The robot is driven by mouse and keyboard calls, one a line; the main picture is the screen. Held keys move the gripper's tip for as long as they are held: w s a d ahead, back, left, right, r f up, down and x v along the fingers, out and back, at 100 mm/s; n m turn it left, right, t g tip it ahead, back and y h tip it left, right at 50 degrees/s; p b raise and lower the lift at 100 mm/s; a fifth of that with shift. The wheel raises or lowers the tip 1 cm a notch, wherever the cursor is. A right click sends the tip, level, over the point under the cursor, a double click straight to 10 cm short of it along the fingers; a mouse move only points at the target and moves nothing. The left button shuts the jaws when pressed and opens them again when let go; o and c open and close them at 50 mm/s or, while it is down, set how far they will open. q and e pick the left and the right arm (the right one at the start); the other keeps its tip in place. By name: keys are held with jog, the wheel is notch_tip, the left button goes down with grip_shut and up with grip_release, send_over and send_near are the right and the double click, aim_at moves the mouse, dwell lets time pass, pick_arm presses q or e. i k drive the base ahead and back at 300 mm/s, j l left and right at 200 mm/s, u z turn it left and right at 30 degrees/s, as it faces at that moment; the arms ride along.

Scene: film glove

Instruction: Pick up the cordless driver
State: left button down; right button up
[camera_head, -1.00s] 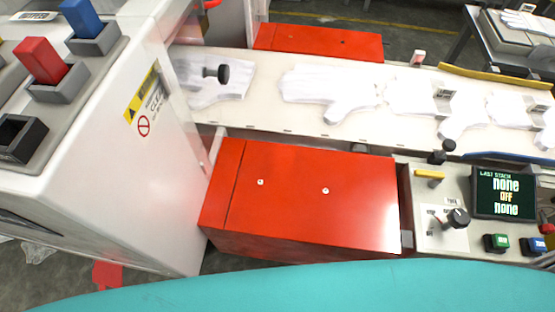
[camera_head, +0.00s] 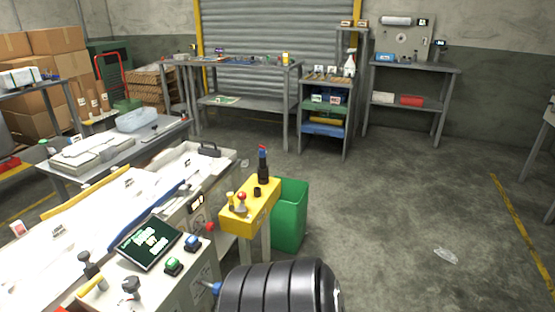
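I cannot pick out a cordless driver for certain in the head view. Several small tools and parts lie on the grey workbench (camera_head: 196,63) in front of the roller shutter, too small to name, with a small yellow item (camera_head: 285,57) at its right end. Neither of my grippers is in view.
The glove line's control panel (camera_head: 205,270) with its screen (camera_head: 148,243) is at lower left. A yellow control box (camera_head: 236,218) and a green bin (camera_head: 290,226) stand beside it. A shelf cart (camera_head: 345,128) and another bench (camera_head: 415,67) stand at the back. Floor at right is mostly clear, with a plastic scrap (camera_head: 446,256).

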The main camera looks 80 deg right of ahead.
aim_at(262, 157)
jog(key=z, duration=0.5)
jog(key=k+z, duration=0.1)
jog(key=z, duration=0.9)
jog(key=k+l+z, duration=0.1)
jog(key=z, duration=0.9)
jog(key=l, duration=0.1)
